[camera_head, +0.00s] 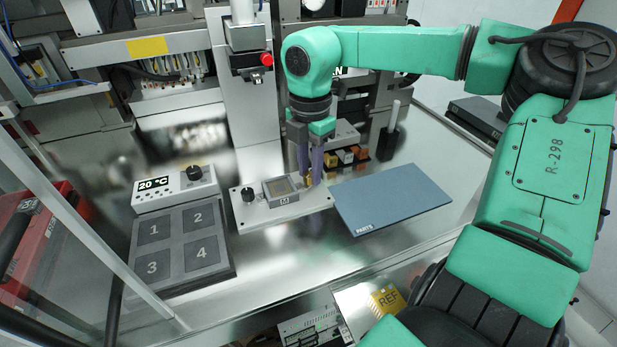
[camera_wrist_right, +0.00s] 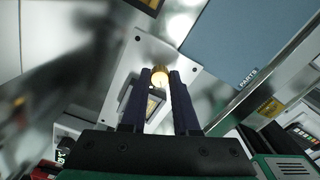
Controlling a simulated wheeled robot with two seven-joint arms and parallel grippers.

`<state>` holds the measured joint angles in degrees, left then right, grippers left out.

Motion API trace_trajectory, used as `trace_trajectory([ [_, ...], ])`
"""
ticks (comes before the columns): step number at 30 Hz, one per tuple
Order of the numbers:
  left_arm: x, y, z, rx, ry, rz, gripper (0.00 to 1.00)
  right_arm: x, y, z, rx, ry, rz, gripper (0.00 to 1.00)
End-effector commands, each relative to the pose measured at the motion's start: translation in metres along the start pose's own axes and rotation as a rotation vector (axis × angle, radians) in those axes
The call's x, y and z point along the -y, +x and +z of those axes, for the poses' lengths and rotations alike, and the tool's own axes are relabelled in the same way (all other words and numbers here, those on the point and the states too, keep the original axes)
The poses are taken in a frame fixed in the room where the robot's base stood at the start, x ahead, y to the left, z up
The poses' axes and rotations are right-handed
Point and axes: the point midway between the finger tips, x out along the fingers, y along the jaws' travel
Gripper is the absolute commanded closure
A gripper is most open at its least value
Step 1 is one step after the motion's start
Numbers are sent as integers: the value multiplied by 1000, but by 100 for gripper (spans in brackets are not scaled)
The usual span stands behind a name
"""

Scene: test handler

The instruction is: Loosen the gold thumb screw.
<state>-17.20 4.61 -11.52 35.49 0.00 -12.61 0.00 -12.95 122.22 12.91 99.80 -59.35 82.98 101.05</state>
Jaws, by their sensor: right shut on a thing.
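The gold thumb screw (camera_wrist_right: 159,77) stands on the right end of a light metal plate (camera_head: 262,216); in the head view it is mostly hidden by the fingers. My right gripper (camera_head: 309,183) points down over it. In the right wrist view my right gripper (camera_wrist_right: 160,82) has its two dark fingers on either side of the screw, shut on it. A square socket block (camera_head: 281,190) marked M sits on the plate beside the screw, with a black knob (camera_head: 248,194) at the left end. My left gripper is not in view.
A blue PARTS mat (camera_head: 392,198) lies to the right of the plate. A numbered four-pad tray (camera_head: 182,243) and a 20 °C controller (camera_head: 175,190) are on the left. Small coloured blocks (camera_head: 346,156) stand behind the gripper. A column (camera_head: 243,100) rises behind the plate.

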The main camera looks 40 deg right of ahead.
Motion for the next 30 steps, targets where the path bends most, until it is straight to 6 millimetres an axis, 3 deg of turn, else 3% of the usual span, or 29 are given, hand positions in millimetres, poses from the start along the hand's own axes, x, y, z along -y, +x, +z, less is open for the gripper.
trace_trajectory([
  [4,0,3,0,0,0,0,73,1,2,-1,-3,-183,-3,100],
  [12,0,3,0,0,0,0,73,1,1,-1,-3,-220,-3,100],
  [18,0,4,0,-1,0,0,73,1,1,-1,-4,-470,-3,100],
  [25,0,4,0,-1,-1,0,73,1,1,-1,-3,-488,-3,100],
  [30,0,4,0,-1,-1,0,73,1,1,-1,-4,-721,-3,100],
])
